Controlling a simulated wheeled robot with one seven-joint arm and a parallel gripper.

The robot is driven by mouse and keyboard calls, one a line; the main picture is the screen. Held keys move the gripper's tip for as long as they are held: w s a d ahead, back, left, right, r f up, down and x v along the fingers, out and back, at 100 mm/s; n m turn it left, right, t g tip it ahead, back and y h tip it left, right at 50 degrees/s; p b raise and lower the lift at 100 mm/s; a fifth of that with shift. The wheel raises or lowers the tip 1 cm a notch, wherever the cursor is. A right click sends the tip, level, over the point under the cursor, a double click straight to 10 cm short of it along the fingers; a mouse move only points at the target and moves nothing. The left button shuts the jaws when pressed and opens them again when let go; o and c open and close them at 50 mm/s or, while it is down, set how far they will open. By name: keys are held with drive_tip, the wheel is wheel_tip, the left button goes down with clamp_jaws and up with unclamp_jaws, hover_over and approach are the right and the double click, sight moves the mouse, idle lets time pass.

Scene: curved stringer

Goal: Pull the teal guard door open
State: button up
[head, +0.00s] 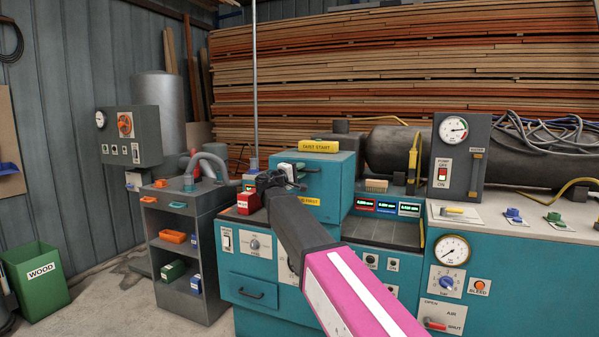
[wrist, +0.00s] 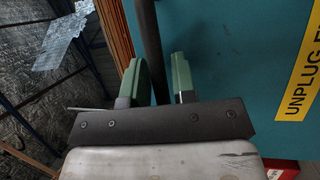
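The teal guard door (head: 330,185) is the front of a teal box on the machine top, under a yellow label, and looks closed. A dark handle (head: 312,170) sits near the top of its face. My gripper (head: 286,172) is at the door's left side, close to the handle. In the wrist view, my gripper (wrist: 158,75) has its two green fingers apart. A dark bar, seemingly the handle (wrist: 148,30), runs between them with a gap on the right finger's side. The teal door face (wrist: 225,60) fills the right. The head view does not show finger contact clearly.
A red box (head: 248,203) stands on the machine top left of my gripper. A grey shelf cart (head: 190,240) stands further left. A thin vertical pole (head: 254,80) rises behind. A gauge panel (head: 460,155) is to the right. Floor is open at the left front.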

clamp_jaws()
drive_tip(key=shift+s, duration=0.15)
